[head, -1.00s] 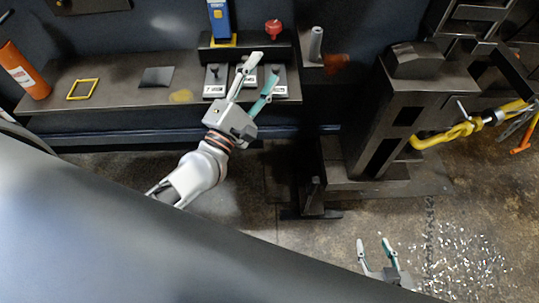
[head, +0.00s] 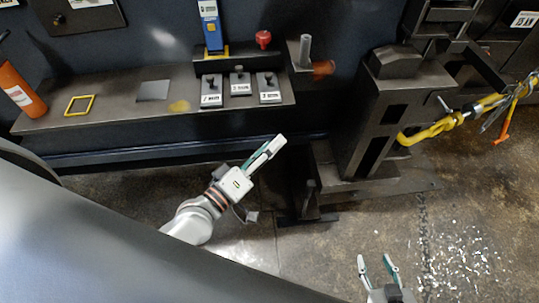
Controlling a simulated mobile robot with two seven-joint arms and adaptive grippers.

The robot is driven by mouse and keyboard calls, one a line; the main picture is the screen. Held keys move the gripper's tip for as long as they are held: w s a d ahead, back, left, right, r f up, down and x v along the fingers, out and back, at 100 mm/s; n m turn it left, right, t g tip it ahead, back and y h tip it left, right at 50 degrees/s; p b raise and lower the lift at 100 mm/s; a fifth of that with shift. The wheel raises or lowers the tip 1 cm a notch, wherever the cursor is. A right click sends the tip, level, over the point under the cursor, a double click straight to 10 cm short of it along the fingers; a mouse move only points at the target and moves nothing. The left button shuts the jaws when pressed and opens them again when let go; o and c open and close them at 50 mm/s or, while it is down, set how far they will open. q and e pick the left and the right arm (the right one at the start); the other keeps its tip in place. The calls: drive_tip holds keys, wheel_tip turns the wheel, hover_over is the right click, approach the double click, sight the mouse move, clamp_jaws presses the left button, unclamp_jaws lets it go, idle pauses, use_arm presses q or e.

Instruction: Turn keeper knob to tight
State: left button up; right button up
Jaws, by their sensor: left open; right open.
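Three small grey boxes with dark knobs and white labels stand in a row on the bench: the left box (head: 211,90), the middle box (head: 240,84) and the right box (head: 268,88). Their labels are too small to read fully, and I cannot tell which knob, if any, is the keeper knob. A red round knob (head: 263,39) stands on the raised ledge behind them. My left gripper (head: 270,148) is open and empty, in front of and below the bench edge, touching no knob. My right gripper (head: 376,262) is open and empty, low above the floor.
The bench (head: 120,115) also carries a yellow square frame (head: 79,105), a grey plate (head: 153,91) and a blue device (head: 211,25). An orange cylinder (head: 22,92) stands at left. A dark machine frame (head: 385,120) with a yellow hook (head: 432,131) stands right. Shiny scraps litter the floor.

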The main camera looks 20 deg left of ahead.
use_arm(q)
drive_tip(key=shift+s+d+f+m+g, duration=0.1)
drive_tip(key=shift+s+f+m+g, duration=0.25)
drive_tip(key=shift+f, duration=0.25)
